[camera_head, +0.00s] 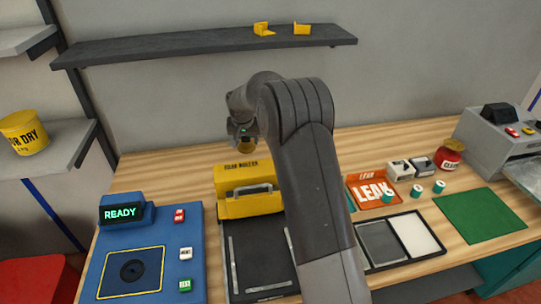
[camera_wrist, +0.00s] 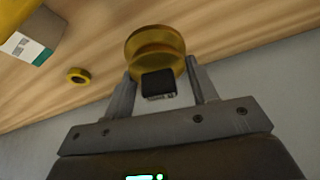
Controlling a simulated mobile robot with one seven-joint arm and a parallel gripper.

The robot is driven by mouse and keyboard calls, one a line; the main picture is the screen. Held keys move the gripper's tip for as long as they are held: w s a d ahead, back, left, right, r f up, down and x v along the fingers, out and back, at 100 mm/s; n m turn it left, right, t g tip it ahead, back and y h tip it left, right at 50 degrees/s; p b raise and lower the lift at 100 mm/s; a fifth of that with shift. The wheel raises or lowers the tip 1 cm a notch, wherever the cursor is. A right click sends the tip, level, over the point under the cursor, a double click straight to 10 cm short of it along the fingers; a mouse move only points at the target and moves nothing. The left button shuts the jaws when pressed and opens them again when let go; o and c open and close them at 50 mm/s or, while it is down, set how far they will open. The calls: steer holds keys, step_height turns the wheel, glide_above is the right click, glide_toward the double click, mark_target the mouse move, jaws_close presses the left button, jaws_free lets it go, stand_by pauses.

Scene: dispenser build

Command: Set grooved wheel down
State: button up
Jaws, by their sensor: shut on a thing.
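The grooved wheel (camera_wrist: 154,42) is yellow-brass, with a groove between two rims. My gripper (camera_wrist: 162,76) is shut on it, with one finger at each side, in the wrist view. A small black block (camera_wrist: 158,85) shows between the fingers, just below the wheel. In the head view my gripper (camera_head: 243,140) is above the back of the wooden table, behind the yellow machine, with the wheel (camera_head: 246,150) partly visible under it. The wheel appears held above the table; its exact height cannot be told.
A small yellow ring (camera_wrist: 78,76) lies on the wood near a teal-edged box (camera_wrist: 28,42). The yellow machine (camera_head: 248,206) and blue READY station (camera_head: 190,221) stand in front. An orange LEAK tray (camera_head: 366,181) and green mat (camera_head: 480,215) are at right. A shelf (camera_head: 200,45) overhangs behind.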

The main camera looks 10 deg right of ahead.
steer(key=d+n, duration=0.2)
steer(key=d, duration=2)
steer(key=shift+y, duration=0.4)
steer(key=w+a+f, duration=0.2)
steer(key=a, duration=0.1)
steer(key=w+a+f, duration=0.2)
steer(key=a, duration=0.1)
steer(key=w+a+f, duration=0.2)
steer(key=a, duration=0.1)
steer(key=shift+w+a+f, duration=0.1)
steer(key=shift+w, duration=0.1)
steer(key=shift+f, duration=2)
steer(key=o, duration=1.2)
steer(key=shift+f, duration=0.15)
